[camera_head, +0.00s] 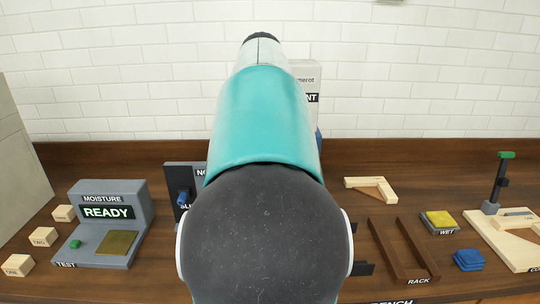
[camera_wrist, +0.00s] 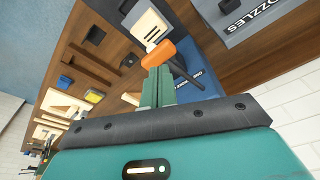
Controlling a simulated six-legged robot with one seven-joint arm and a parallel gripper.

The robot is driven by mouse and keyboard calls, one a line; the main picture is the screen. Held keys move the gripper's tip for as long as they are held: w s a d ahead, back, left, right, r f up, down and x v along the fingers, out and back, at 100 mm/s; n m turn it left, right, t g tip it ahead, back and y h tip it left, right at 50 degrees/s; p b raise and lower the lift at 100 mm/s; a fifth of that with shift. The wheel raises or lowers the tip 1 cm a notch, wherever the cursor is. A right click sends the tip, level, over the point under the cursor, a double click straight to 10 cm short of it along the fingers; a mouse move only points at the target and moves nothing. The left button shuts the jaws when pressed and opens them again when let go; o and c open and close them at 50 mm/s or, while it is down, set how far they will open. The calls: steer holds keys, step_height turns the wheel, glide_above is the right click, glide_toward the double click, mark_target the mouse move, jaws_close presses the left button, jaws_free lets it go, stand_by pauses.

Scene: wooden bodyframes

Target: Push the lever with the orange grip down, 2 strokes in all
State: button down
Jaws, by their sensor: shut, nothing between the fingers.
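The orange grip (camera_wrist: 158,53) shows in the wrist view just past my fingertips, on the end of a dark lever rod (camera_wrist: 184,74). My gripper (camera_wrist: 158,74) is shut and empty, its two green fingers pressed together. The fingertips overlap the near edge of the grip in the picture; I cannot tell whether they touch it. A blue body with white lettering (camera_wrist: 203,87) sits beside the fingers, partly hidden by them. In the head view my own arm covers the middle of the bench, so the lever and the gripper are hidden there.
A grey moisture tester (camera_head: 108,215) reading READY stands left, beside wooden blocks (camera_head: 43,236). A grey nozzles box (camera_wrist: 235,20) is near the grip. White brick wall stands behind.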

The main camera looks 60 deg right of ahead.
stand_by(0.3)
steer(key=shift+r, duration=2.5)
steer(key=shift+s, duration=0.15)
